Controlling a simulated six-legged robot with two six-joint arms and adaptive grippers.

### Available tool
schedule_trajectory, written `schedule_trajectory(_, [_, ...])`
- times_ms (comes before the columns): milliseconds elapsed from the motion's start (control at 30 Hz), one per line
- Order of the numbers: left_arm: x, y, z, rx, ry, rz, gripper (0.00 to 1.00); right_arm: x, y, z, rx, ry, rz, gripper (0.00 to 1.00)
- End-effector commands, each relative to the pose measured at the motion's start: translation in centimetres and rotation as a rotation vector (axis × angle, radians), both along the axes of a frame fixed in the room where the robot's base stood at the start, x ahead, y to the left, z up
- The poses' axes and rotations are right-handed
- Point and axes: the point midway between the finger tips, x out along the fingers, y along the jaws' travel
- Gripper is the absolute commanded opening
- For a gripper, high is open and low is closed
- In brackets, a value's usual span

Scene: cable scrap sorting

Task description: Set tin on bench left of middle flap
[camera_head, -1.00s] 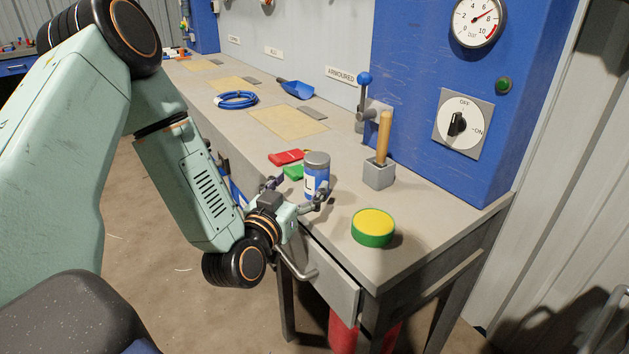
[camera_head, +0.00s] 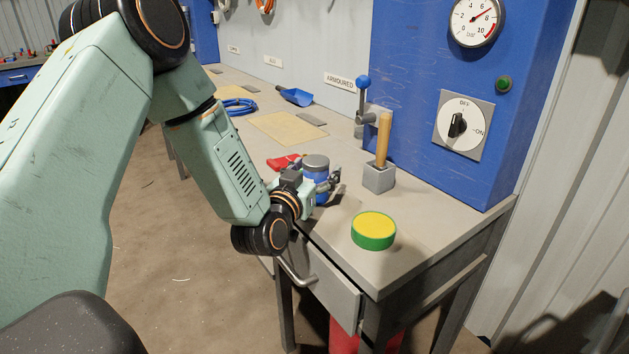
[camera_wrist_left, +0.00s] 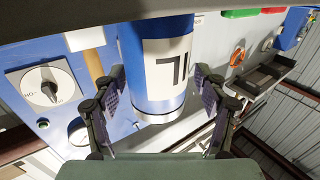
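The tin (camera_head: 315,163) is a blue can with a grey lid and a white label. It stands upright on the bench (camera_head: 420,190) near its front edge. In the left wrist view the tin (camera_wrist_left: 158,60) fills the space between the fingers of my left gripper (camera_wrist_left: 160,92). The fingers are spread, one on each side, with a narrow gap showing at the right one. In the head view my left gripper (camera_head: 312,183) reaches around the tin. Tan panels, which may be the flaps, lie along the bench: a near one (camera_head: 283,127) and a middle one (camera_head: 232,91), partly covered.
A red piece (camera_head: 284,162) lies just behind the tin. A green-yellow round roll (camera_head: 373,231) is to the right. A wooden handle stands in a grey block (camera_head: 378,178). A blue cable coil (camera_head: 240,106) and blue scoop (camera_head: 296,96) lie further back. The drawer (camera_head: 333,288) is ajar.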

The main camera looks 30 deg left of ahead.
Motion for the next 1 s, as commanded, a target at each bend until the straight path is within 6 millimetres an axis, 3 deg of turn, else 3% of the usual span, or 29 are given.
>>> schedule_trajectory(733, [0.0, 0.0, 0.0, 0.0, -0.001, -0.001, 0.05, 0.0, 0.0, 0.0, 0.0, 0.0, 0.0, 0.4])
schedule_trajectory(1000, [0.0, 0.0, 1.1, 0.0, -0.004, 0.0, 0.04, 0.0, 0.0, 0.5, 0.0, 0.0, 0.0, 0.4])
